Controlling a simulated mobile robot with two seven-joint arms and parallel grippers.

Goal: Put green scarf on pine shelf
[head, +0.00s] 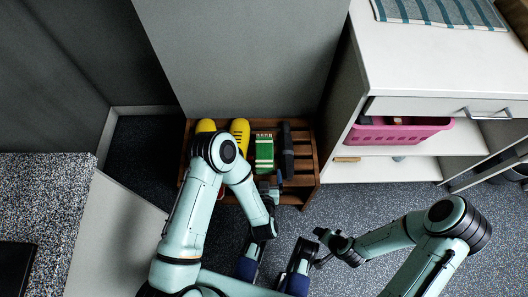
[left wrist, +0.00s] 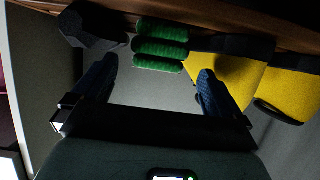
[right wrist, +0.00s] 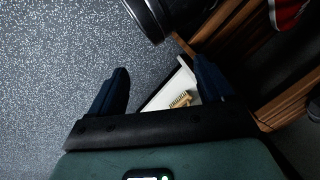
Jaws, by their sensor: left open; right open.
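The green scarf (head: 264,152) is a folded striped bundle on the slatted wooden shelf (head: 302,182), between yellow shoes and a dark item. In the left wrist view the scarf (left wrist: 160,47) shows as stacked green rolls, beyond the fingertips. My left gripper (head: 271,188) is at the shelf's front, just short of the scarf; it is open and empty in its wrist view (left wrist: 157,78). My right gripper (right wrist: 161,70) is open and empty, over the floor near the shelf. I cannot tell whether this wooden shelf is the pine shelf.
Yellow shoes (head: 239,132) stand left of the scarf and the dark item (head: 287,150) stands close on its right. A white cabinet (head: 440,70) with a pink basket (head: 395,134) is at right. A red shoe (right wrist: 285,12) sits low in the rack. Speckled floor is free in front.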

